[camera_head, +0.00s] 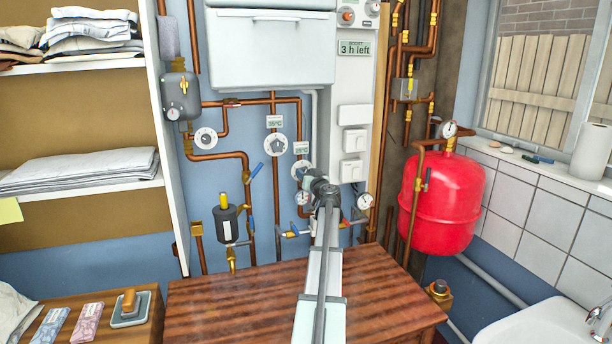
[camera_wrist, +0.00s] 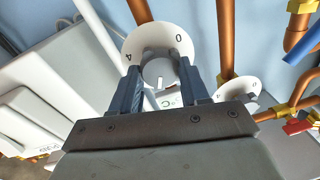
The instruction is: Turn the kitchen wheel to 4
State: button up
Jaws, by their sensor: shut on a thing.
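A white wheel dial (camera_wrist: 143,42) with a grey knob (camera_wrist: 157,71) fills the upper middle of the wrist view. A 4 and a 0 show on its rim; its other markings are hidden behind my fingers. A short white mark shows on the knob's lower side in that view. My gripper (camera_wrist: 158,66) is shut on the knob, one dark finger on each side. In the head view the same dial (camera_head: 297,172) sits on the pipework, partly hidden by my gripper (camera_head: 314,182). I cannot read which room's wheel it is.
A second dial (camera_head: 276,145) is close by, up and left, and a third (camera_head: 205,138) is farther left. Small gauges, copper pipes and a blue valve handle (camera_head: 257,168) crowd the wall. A red tank (camera_head: 441,202) stands right; a wooden table (camera_head: 225,295) lies below.

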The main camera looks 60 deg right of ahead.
jog(key=shift+f+m+g+h, duration=0.15)
jog(key=shift+m+h, duration=0.25)
jog(key=shift+m, duration=3.05)
jog(key=shift+f+m+g+h, duration=0.1)
jog(key=shift+m+g+h, duration=0.25)
jog(key=shift+m, duration=3.05)
jog(key=shift+f+m+g+h, duration=0.1)
jog(key=shift+m+h, duration=0.35)
jog(key=shift+m, duration=3)
jog(key=o, duration=1.1)
jog(key=shift+c, duration=0.2)
jog(key=shift+a, duration=0.1)
jog(key=v, duration=1.3)
jog(key=shift+s+a, duration=0.25)
jog(key=shift+s, duration=0.05)
jog(key=shift+r, duration=0.15)
